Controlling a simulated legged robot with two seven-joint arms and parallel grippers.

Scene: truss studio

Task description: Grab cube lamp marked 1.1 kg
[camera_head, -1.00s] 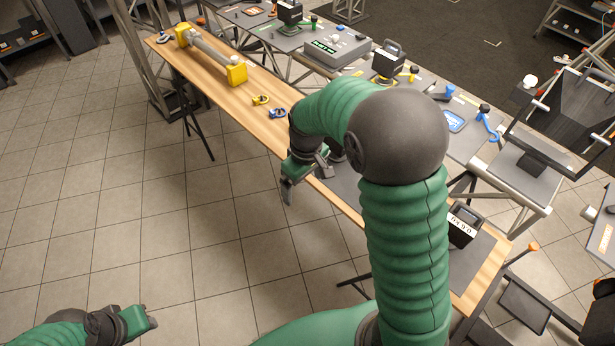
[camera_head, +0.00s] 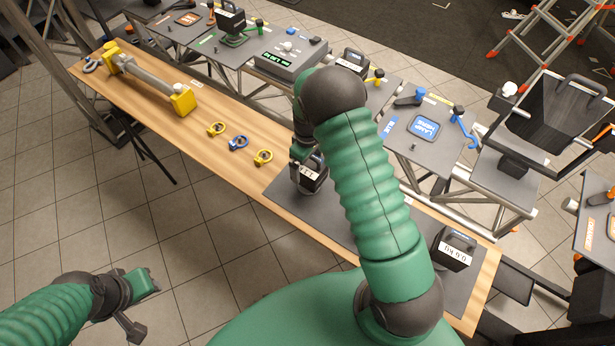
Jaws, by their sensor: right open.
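A black cube lamp (camera_head: 310,178) with a white label stands on the grey mat at the middle of the wooden table; its label seems to start with 1.1, but the rest is unclear. My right gripper (camera_head: 303,152) is at the top of this lamp, pointing down. It is open, and its fingers are partly hidden by my arm, so I cannot tell whether they touch the handle. My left gripper (camera_head: 142,288) hangs at the lower left, over the floor and away from the table; its fingers do not show clearly.
Another black cube lamp (camera_head: 452,248), marked 0.6 kg, stands at the table's near right end. Yellow and blue rings (camera_head: 238,142) and a grey bar with yellow ends (camera_head: 150,75) lie on the wooden table (camera_head: 215,105). Behind stand grey stations, one with a scale (camera_head: 287,55).

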